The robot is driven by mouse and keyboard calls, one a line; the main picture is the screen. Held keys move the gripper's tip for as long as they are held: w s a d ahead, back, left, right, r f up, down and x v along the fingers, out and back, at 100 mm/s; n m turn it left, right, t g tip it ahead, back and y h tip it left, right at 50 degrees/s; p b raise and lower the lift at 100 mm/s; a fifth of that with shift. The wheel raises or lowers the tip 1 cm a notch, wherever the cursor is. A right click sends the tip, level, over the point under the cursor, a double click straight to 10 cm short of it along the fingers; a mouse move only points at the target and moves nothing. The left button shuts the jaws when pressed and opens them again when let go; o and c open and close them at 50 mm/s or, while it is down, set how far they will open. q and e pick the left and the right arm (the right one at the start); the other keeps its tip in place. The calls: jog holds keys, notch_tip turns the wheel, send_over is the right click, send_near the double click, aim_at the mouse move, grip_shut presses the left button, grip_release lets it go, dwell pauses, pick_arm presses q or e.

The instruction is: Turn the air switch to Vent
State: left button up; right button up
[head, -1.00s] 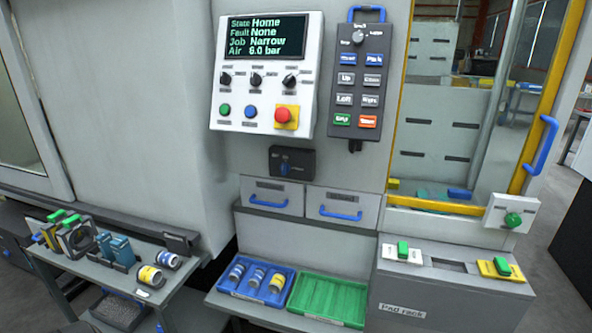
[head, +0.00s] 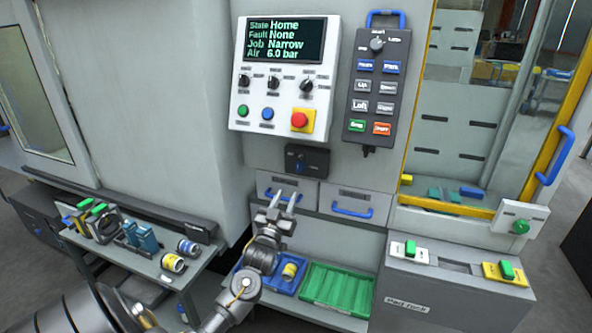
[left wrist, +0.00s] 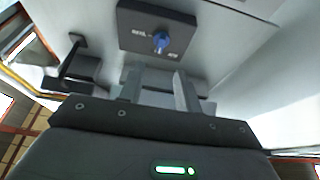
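The air switch is a small dark box (head: 300,160) on the grey machine front, below the white control panel. Its blue knob shows in the left wrist view (left wrist: 160,42), with small labels on both sides that I cannot read for sure. I cannot tell for certain which label the knob points to. The panel display (head: 285,39) reads Home, None, Narrow and Air 6.0 bar. My left gripper (head: 285,197) is just below the switch, in front of the left drawer, fingers apart and empty. It does not touch the knob. My right gripper is out of view.
Two drawers with blue handles (head: 352,212) sit under the switch. A blue tray (head: 290,289) and green tray (head: 337,289) lie below. A dark pendant (head: 380,88) hangs at right. A side table (head: 150,262) with parts stands left.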

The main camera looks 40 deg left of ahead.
aim_at(298, 166)
pick_arm(q)
jog(key=p+x, duration=0.1)
jog(key=x, duration=0.2)
jog(key=p+x, duration=0.1)
jog(key=x, duration=0.3)
jog(key=r+p+x, duration=0.1)
jog(key=x, duration=0.3)
jog(key=shift+s, duration=0.15)
grip_shut()
